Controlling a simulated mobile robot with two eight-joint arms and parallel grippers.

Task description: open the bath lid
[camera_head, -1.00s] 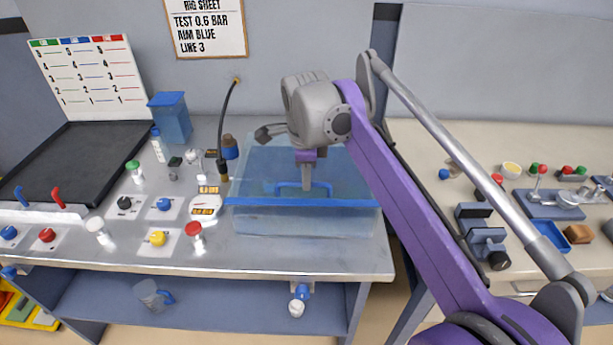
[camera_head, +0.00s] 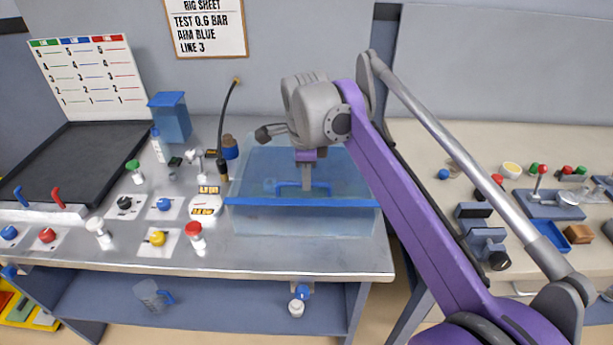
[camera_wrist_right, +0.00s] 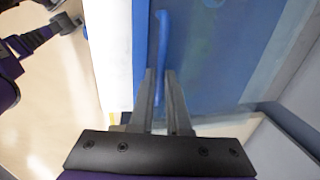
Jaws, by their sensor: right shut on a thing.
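The bath (camera_head: 300,222) is a clear, bluish tank on the metal bench. Its translucent blue lid (camera_head: 345,170) appears to lie flat over it, with a solid blue strip (camera_head: 300,202) along the front edge. A blue bar handle (camera_head: 284,185) stands on the lid near that strip; the handle (camera_wrist_right: 162,45) also shows in the right wrist view. My right gripper (camera_head: 307,187) points down at the lid and is shut on the handle. In the wrist view its fingers (camera_wrist_right: 161,90) are on either side of the handle's near end. My left gripper is not in view.
A black hose (camera_head: 229,115) and a dark blue-capped jar (camera_head: 229,147) stand close to the bath's left side. Valves and knobs, such as a red-capped one (camera_head: 195,235), fill the bench further left. A second bench (camera_head: 440,150) with fittings lies right.

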